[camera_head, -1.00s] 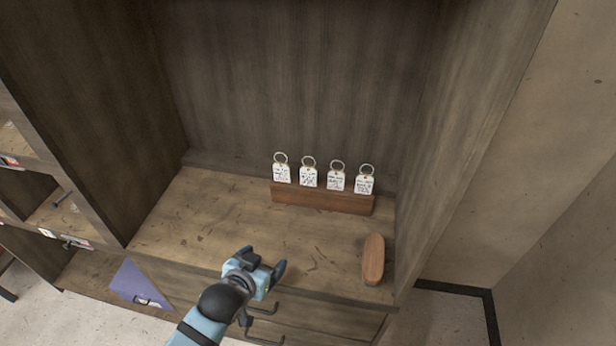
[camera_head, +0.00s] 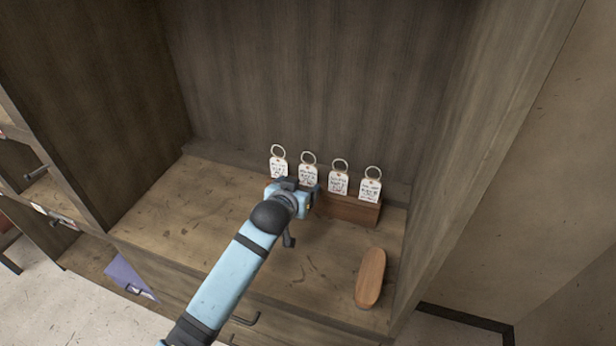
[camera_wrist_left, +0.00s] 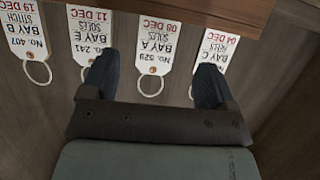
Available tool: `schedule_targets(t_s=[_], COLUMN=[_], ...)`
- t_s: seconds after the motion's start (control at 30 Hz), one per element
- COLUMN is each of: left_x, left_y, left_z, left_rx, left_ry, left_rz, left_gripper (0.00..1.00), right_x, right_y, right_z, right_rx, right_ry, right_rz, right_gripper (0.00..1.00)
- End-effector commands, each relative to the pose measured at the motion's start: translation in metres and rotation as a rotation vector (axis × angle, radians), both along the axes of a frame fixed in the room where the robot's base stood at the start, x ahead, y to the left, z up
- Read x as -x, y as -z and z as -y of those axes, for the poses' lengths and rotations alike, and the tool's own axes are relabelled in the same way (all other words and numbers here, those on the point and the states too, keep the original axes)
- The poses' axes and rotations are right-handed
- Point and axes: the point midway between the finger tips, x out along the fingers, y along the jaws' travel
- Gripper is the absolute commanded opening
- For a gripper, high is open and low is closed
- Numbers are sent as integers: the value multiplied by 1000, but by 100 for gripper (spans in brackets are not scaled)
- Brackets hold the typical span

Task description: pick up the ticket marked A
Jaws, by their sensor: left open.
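Several white tickets with metal rings stand in a row in a wooden holder (camera_head: 350,209). The ticket marked BAY A (camera_wrist_left: 157,42) shows upside down in the left wrist view, ring toward my gripper; in the head view it is second from the left (camera_head: 308,173). My left gripper (camera_head: 299,188) is open in front of the holder's left part. In the left wrist view its fingers (camera_wrist_left: 158,66) lie either side of ticket A in the picture, with nothing visibly held. My right gripper is not in view.
In the left wrist view the BAY E ticket (camera_wrist_left: 88,35) and BAY C ticket (camera_wrist_left: 215,47) flank ticket A, with BAY B (camera_wrist_left: 24,35) at the far left. A wooden oval piece (camera_head: 370,278) lies at the shelf's right front. The shelf's left side (camera_head: 190,225) is clear.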

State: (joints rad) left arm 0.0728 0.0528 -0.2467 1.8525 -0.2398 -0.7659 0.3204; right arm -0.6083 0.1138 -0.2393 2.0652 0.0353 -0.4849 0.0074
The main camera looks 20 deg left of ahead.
Motion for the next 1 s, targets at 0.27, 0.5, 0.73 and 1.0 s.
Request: schedule_targets(t_s=[0.27,0.5,0.73,1.0], left_x=[-37,-46,-46,-46], left_y=[14,18,18,18], left_z=[3,3,3,3], left_rx=[-2,-1,-1,-1], left_ry=[1,0,0,0], left_rz=[0,-1,0,0], left_gripper=[81,81,53,28], right_x=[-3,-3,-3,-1], right_y=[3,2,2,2], right_z=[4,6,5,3], right_rx=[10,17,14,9], right_ry=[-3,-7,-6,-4], right_rz=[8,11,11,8], right_gripper=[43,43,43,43])
